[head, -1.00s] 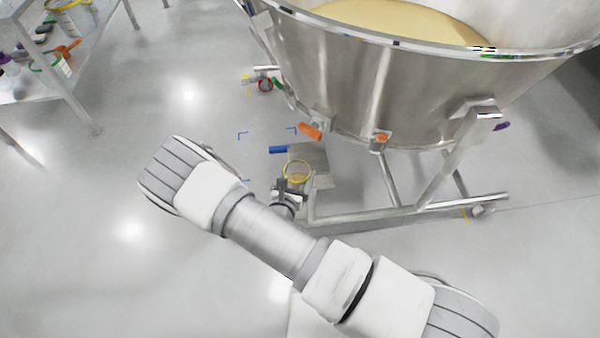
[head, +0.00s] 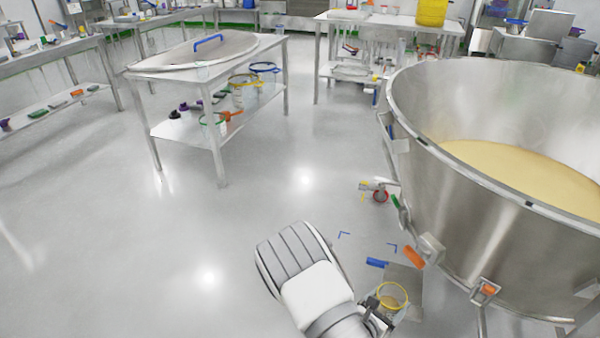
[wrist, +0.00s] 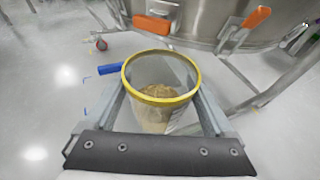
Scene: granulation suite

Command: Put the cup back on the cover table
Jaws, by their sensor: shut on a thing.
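The cup (head: 393,299) is clear with a yellow rim. In the wrist view the cup (wrist: 160,108) stands roughly upright between the two jaws and holds some tan granular material. My gripper (wrist: 160,92) is shut on it; the cup hides part of the jaws. In the head view it is low beside the big steel bowl, far from the table. The cover table (head: 243,58) is at the upper left, a steel table with a large round lid (head: 175,56) with a blue handle lying on top.
The large steel bowl (head: 450,210) with pale powder stands on the right, with orange-handled clamps on its side. The cover table's lower shelf (head: 182,130) carries several items. Open grey floor (head: 120,235) lies between my arm and the table.

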